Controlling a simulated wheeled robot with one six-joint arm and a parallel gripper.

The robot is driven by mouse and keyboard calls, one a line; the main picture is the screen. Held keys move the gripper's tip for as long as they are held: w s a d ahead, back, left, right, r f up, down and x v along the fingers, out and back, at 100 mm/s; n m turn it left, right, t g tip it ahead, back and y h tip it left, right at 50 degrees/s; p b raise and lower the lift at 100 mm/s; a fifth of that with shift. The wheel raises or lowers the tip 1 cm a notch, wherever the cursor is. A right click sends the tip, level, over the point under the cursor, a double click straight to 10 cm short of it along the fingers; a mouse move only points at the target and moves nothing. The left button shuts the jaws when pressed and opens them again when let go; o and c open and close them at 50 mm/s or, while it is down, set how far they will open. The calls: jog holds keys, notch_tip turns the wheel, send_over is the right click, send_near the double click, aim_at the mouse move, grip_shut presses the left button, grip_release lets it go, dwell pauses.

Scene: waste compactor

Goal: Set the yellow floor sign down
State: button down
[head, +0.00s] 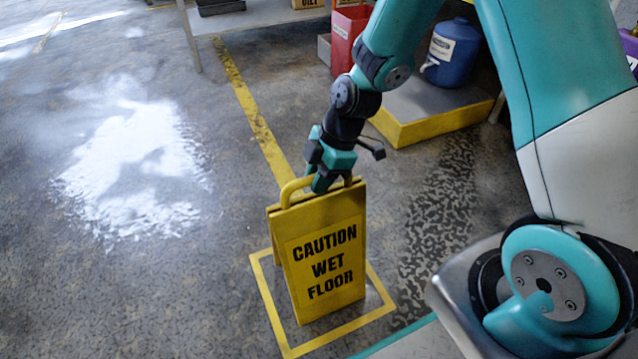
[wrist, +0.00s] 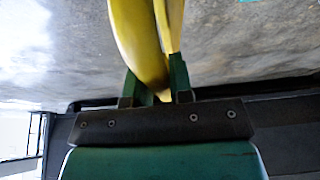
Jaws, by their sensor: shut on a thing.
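The yellow floor sign (head: 325,255) reads "CAUTION WET FLOOR" and stands upright in the head view, over a yellow outlined square (head: 382,309) on the floor. I cannot tell whether its feet touch the floor. My gripper (head: 325,181) is at the sign's top and shut on its yellow handle. In the wrist view the handle (wrist: 150,45) passes between the two green fingers of my gripper (wrist: 157,85). The lower part of the sign is out of the wrist view.
A wet, shiny patch (head: 135,165) lies on the floor to the left. A yellow floor line (head: 248,105) runs behind the sign. A yellow-edged platform (head: 435,108) with a blue drum (head: 452,52) and a red container (head: 347,38) stand at the back.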

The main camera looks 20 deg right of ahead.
jog(key=shift+f, duration=0.3)
jog(key=shift+f, duration=0.15)
jog(key=c, duration=1)
grip_release()
